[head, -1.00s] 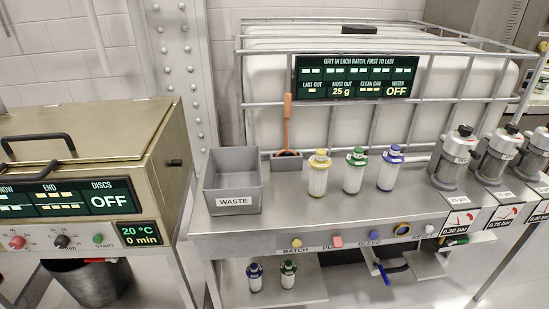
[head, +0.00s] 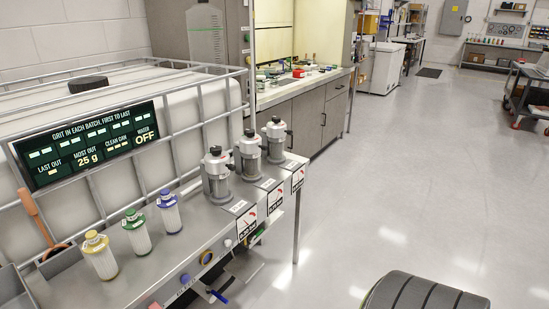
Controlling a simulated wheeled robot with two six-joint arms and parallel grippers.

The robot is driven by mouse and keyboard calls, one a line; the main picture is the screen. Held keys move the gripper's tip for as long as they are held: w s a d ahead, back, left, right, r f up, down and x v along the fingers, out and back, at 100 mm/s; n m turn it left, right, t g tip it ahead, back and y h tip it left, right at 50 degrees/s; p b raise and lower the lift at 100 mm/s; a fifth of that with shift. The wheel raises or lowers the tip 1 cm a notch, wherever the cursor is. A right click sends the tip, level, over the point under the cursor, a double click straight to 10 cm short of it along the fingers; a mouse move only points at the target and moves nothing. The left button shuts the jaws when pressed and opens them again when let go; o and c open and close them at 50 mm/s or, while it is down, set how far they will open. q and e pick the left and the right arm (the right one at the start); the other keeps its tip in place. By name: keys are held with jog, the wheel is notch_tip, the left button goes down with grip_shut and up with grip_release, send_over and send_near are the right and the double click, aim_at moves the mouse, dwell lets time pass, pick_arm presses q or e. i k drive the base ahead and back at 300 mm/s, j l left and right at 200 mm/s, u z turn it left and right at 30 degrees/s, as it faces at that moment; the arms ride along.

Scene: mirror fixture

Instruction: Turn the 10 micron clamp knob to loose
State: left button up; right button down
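Three grey metal filter housings stand in a row at the right end of the steel bench: the nearest (head: 216,180), the middle (head: 249,160) and the farthest (head: 276,142). Each has dark fittings around its top. A small label plate lies in front of each, too small to read, so I cannot tell which housing is the 10 micron one or how its clamp knob is set. A gauge with a red needle hangs on the bench front below each housing, such as the nearest gauge (head: 247,222).
Yellow-capped (head: 99,256), green-capped (head: 136,232) and blue-capped (head: 169,212) cartridges stand on the bench (head: 205,230). A caged white tank (head: 190,105) with a dark display (head: 88,143) stands behind. Open floor (head: 400,180) lies to the right.

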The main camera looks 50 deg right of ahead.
aim_at(249, 133)
jog(key=l+z, duration=0.15)
jog(key=l, duration=0.3)
jog(key=i+l+z, duration=0.15)
jog(key=l, duration=0.25)
jog(key=i+l+z, duration=0.15)
jog(key=l, duration=0.25)
jog(key=k+l+z, duration=0.2)
jog(key=k+l, duration=0.15)
jog(key=k+l+z, duration=0.25)
jog(key=l, duration=0.35)
jog(key=k, duration=0.1)
